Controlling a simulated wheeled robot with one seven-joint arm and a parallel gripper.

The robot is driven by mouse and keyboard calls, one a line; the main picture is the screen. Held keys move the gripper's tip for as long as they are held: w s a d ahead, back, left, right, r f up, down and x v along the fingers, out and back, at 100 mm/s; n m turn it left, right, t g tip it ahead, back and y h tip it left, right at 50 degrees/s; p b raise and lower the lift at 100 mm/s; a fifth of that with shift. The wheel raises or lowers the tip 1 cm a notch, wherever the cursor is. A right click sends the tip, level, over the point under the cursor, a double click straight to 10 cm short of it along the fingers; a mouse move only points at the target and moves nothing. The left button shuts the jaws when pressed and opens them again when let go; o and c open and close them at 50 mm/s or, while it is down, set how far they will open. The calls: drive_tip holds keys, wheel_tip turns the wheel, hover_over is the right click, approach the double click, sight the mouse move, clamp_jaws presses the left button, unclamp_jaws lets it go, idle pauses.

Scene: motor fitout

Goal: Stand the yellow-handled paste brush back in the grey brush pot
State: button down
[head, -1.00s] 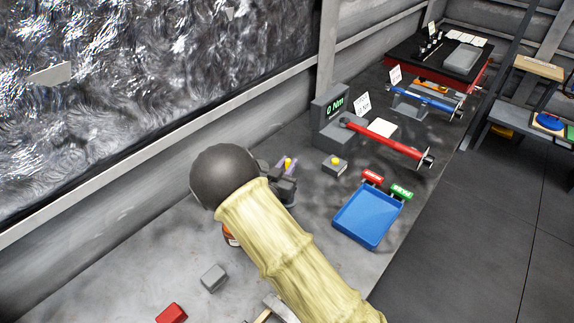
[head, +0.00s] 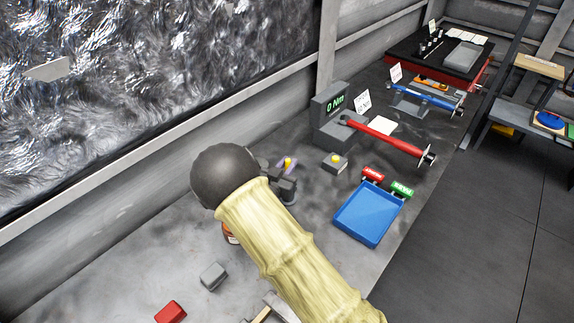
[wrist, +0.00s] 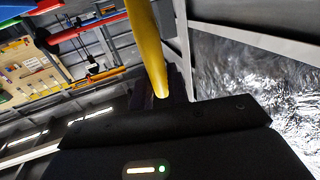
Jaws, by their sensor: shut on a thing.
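The yellow handle of the paste brush (wrist: 150,45) runs from the top edge of the wrist view down to my gripper (wrist: 170,90). My gripper is shut on it. In the head view my gripper (head: 287,167) is small, just right of my arm's dark round joint, with the yellow handle end showing between its fingers. The brush's bristle end is hidden. A dark rounded shape (head: 291,200) shows just below the gripper; I cannot tell whether it is the grey brush pot or whether the brush is in it.
A grey block with a yellow button (head: 335,163) and a blue tray (head: 367,215) lie to the right. A torque tester (head: 333,115) with a red wrench (head: 385,136) stands behind. An orange jar (head: 229,234) is partly behind my arm. A grey block (head: 213,275) and red block (head: 170,312) lie in front.

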drive_tip(key=c, duration=1.3)
unclamp_jaws()
drive_tip(key=v, duration=1.7)
drive_tip(key=shift+s+a+r, duration=0.1)
drive_tip(key=shift+s, duration=0.1)
